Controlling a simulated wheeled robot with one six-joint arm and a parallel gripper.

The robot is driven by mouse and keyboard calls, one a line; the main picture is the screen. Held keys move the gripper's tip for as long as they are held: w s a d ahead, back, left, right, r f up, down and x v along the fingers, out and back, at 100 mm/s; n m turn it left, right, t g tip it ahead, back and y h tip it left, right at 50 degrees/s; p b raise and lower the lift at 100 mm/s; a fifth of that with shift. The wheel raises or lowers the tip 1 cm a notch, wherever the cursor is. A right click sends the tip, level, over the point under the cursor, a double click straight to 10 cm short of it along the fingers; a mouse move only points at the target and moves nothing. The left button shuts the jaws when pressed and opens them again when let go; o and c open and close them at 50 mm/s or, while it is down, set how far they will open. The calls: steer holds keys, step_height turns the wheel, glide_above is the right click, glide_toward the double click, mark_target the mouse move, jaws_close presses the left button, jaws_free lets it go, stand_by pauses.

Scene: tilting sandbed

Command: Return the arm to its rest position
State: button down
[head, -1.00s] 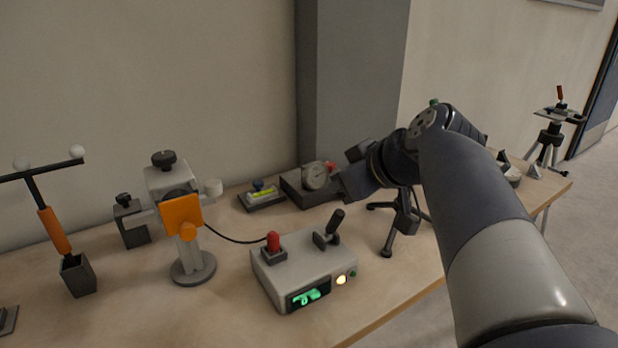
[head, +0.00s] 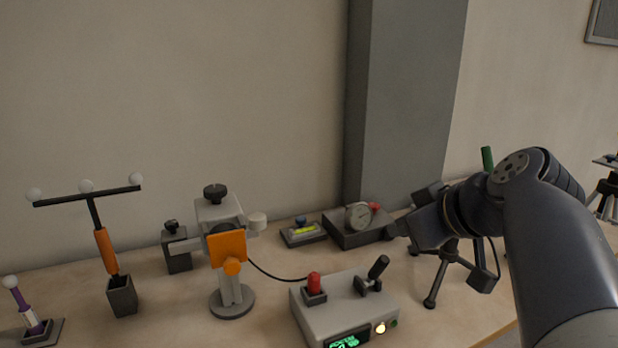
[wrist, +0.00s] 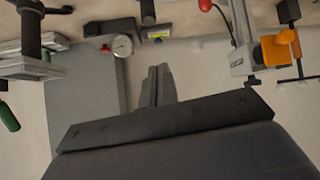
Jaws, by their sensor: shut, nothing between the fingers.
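My arm reaches in from the lower right of the head view. My gripper (head: 398,229) points left above the table (head: 440,318), near the dial gauge block. In the wrist view my gripper's fingers (wrist: 157,72) lie together with nothing between them. The wrist view is upside down, with the table along its top edge and the wall below.
A grey control box (head: 345,300) with a red button and a black lever stands front centre. A dial gauge (head: 358,216) on a dark block is behind it. A clamp stand (head: 230,250), a marker wand (head: 103,245) and a tripod (head: 440,280) stand nearby.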

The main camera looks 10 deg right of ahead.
steer(key=w+a+f+g+p, duration=0.2)
steer(key=w+f+p, duration=0.3)
steer(key=w+p, duration=0.4)
steer(key=shift+a+f+g+h, duration=0.3)
steer(key=shift+f+g+h, duration=0.1)
steer(key=shift+g, duration=0.1)
steer(key=g+p, duration=0.1)
steer(key=p, duration=0.3)
steer(key=shift+w+a+f+h+p, duration=0.1)
steer(key=shift+w+f+h+p, duration=0.1)
steer(key=shift+h+p, duration=0.1)
steer(key=p, duration=0.1)
steer(key=w+g+p, duration=0.1)
steer(key=shift+a+f+p, duration=0.15)
steer(key=shift+f+p, duration=0.15)
steer(key=shift+p, duration=0.05)
steer(key=shift+w+f+g, duration=0.1)
steer(key=shift+g, duration=0.2)
steer(key=shift+f+b, duration=0.1)
steer(key=shift+b, duration=0.4)
